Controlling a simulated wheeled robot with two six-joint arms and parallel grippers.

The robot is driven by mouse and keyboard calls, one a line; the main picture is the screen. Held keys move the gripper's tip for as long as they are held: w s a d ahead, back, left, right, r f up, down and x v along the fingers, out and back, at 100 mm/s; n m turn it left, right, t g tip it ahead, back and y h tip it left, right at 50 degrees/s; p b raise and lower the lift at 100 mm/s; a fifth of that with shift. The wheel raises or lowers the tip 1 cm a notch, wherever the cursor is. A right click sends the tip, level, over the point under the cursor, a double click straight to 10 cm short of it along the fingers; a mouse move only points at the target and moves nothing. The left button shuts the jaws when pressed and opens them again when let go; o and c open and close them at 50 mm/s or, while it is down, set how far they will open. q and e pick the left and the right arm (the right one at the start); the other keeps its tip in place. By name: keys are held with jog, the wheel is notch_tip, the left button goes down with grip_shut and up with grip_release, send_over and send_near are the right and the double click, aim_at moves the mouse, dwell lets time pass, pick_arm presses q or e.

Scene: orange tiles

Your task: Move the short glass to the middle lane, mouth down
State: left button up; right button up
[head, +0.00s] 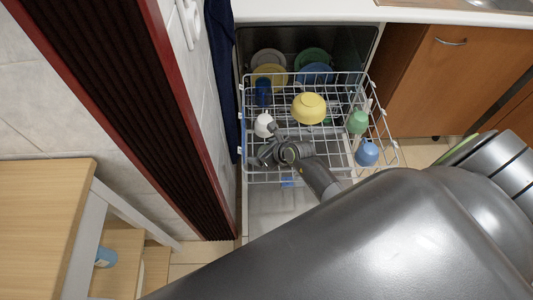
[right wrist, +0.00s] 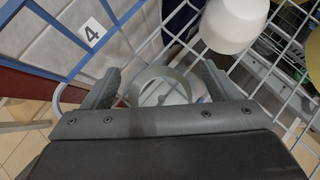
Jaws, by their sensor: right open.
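A clear short glass (right wrist: 165,88) shows in the right wrist view as a pale greenish ring with a see-through wall. It stands at the left front of the wire rack (head: 340,178). My right gripper (right wrist: 160,76) is open, with one finger on each side of the glass and no clear grip on it. In the head view the right gripper (head: 266,147) reaches down into the rack's left front, and the glass is hard to make out there. I cannot tell which way its mouth faces. My left gripper is not in view.
A white cup (head: 263,125) stands just behind the gripper; it also shows in the wrist view (right wrist: 232,24). A yellow bowl (head: 309,108) lies mid-rack. A green cup (head: 358,122) and blue cup (head: 367,152) stand right. A "4" tag (right wrist: 91,32) marks the left side.

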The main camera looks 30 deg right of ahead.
jog(key=c, duration=1.1)
jog(key=shift+c, duration=0.5)
jog(key=shift+r, duration=0.15)
